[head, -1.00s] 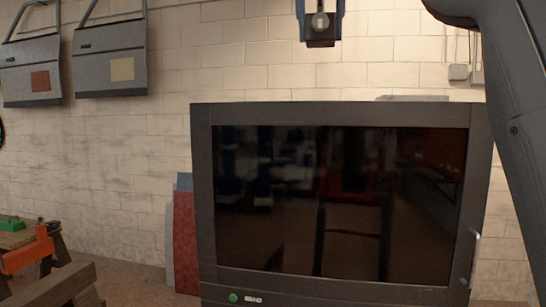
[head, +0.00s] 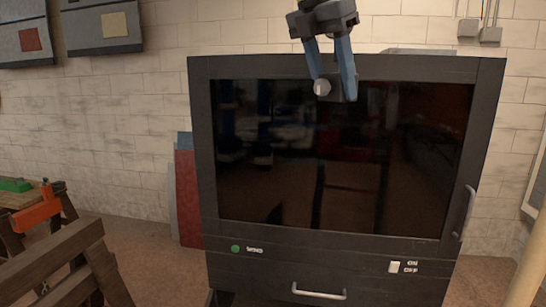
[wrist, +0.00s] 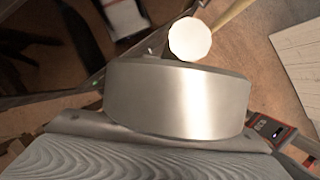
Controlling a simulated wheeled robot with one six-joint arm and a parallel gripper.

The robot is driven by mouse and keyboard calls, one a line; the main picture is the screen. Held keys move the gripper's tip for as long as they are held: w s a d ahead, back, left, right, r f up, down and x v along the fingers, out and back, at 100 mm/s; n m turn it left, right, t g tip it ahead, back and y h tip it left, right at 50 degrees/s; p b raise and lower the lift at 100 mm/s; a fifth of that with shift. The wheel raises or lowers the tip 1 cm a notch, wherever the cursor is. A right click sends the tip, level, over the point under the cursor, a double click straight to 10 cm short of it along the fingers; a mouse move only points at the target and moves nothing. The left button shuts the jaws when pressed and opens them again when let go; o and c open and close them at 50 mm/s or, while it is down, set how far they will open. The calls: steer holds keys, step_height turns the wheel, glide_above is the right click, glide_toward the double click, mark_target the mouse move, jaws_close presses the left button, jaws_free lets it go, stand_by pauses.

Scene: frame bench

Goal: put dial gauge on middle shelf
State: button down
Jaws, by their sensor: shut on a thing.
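My gripper (head: 336,86) hangs in front of the upper part of a large dark cabinet (head: 200,150). Its two blue fingers are shut on a small dark block with a round grey end, which I take to be the dial gauge (head: 321,88). In the wrist view the held gauge shows close up as a shiny metal drum (wrist: 180,98), above a grey, grained surface. Its face is not readable. The cabinet has a dark glass front, which looks closed. I see reflections in the glass and no clear shelf; the middle shelf cannot be made out.
The cabinet has a side handle (head: 469,212), a low front handle (head: 319,293) and a switch (head: 394,267). Red and grey panels (head: 187,195) lean at its left. A wooden trestle (head: 75,255) stands at lower left. A tan pole (head: 527,275) stands at lower right.

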steer(key=d+f+m+g+y+b, duration=0.1)
steer(key=f+m, duration=0.7)
steer(key=f, duration=1.6)
steer(key=w+d+f+m+g+y+b, duration=0.1)
steer(key=d+f+m+g+b, duration=0.3)
steer(key=f, duration=2.1)
steer(key=w+d+f+m+g+y+b, duration=0.1)
steer(key=f+m+b, duration=0.5)
steer(key=f+m, duration=0.7)
step_height(320, 180, down, 12)
steer(key=shift+w+d+f+g+y, duration=0.1)
steer(key=shift+w+d+g+y, duration=0.25)
steer(key=shift+d+g, duration=0.35)
